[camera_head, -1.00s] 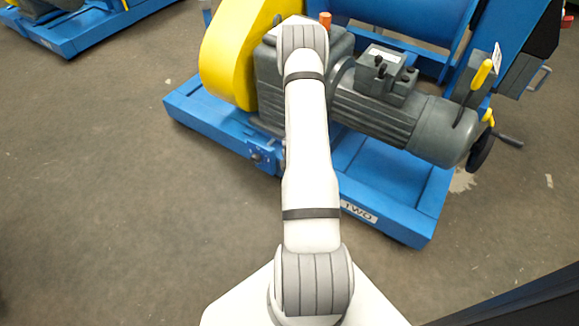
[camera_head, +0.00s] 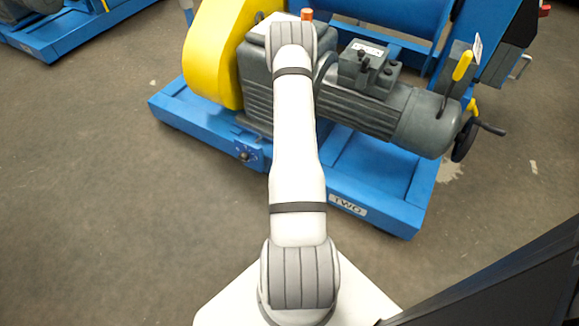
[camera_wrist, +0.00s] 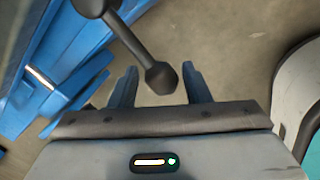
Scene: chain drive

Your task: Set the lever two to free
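In the wrist view a dark lever (camera_wrist: 130,40) runs from a round dark hub at the upper left down to a thick knobbed end. My gripper (camera_wrist: 158,70) is open, with one blue finger on each side of that knob. Gaps show between the knob and both fingers, so it is not gripped. No marking for the lever's positions can be read. In the head view my arm covers the gripper and this lever. The blue base frame (camera_head: 385,200) there bears a label (camera_head: 347,204) reading TWO.
A grey motor (camera_head: 375,110) and a yellow guard (camera_head: 212,55) stand on the base. A yellow-handled lever (camera_head: 461,66) and a dark handwheel (camera_head: 464,138) are at the motor's right end. Bare floor (camera_head: 100,200) lies in front and left. A dark panel (camera_head: 500,290) fills the lower right.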

